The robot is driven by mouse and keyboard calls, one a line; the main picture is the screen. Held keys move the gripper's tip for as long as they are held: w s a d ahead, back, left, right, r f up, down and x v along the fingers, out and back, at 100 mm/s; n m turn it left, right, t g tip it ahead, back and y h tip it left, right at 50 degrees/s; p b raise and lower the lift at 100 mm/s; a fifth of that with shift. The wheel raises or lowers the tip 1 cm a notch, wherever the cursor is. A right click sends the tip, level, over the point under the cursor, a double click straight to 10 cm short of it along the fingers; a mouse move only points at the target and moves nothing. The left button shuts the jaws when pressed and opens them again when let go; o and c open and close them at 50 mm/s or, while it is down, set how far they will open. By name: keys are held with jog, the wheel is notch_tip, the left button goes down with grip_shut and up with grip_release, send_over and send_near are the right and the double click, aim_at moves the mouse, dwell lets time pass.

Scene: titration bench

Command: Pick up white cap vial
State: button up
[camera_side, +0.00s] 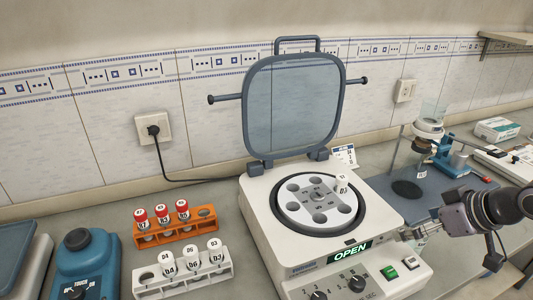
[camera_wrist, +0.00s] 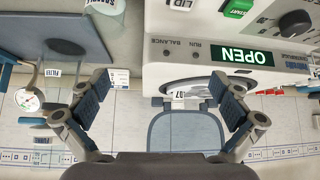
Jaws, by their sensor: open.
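One white cap vial (camera_side: 341,184) stands in a hole at the right side of the open centrifuge's rotor (camera_side: 318,218). In the wrist view a small white labelled piece (camera_wrist: 180,96), probably this vial, shows beyond my fingers at the rotor. Three more white cap vials (camera_side: 190,257) stand in a white rack (camera_side: 185,288) at the front left; its leftmost hole is empty. My gripper (camera_side: 408,234) is at the centrifuge's right side, apart from all vials. In the wrist view my gripper (camera_wrist: 160,80) has its fingers spread with nothing held between them.
The centrifuge lid (camera_side: 293,105) stands raised, and its panel sign (camera_side: 350,248) reads OPEN. An orange rack (camera_side: 175,235) holds three red cap vials. A blue device (camera_side: 88,265) stands at the left. A stand with a flask (camera_side: 420,170) is behind my gripper.

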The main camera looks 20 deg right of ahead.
jog(key=d, duration=0.1)
jog(key=s+d+m, duration=0.1)
jog(key=d, duration=0.1)
jog(key=shift+f+g+h, duration=0.1)
jog(key=shift+g+h, duration=0.2)
jog(key=shift+g, duration=0.1)
jog(key=shift+c, duration=1)
jog(key=shift+s+d, duration=0.2)
jog(key=shift+d, duration=0.05)
jog(key=c, duration=0.8)
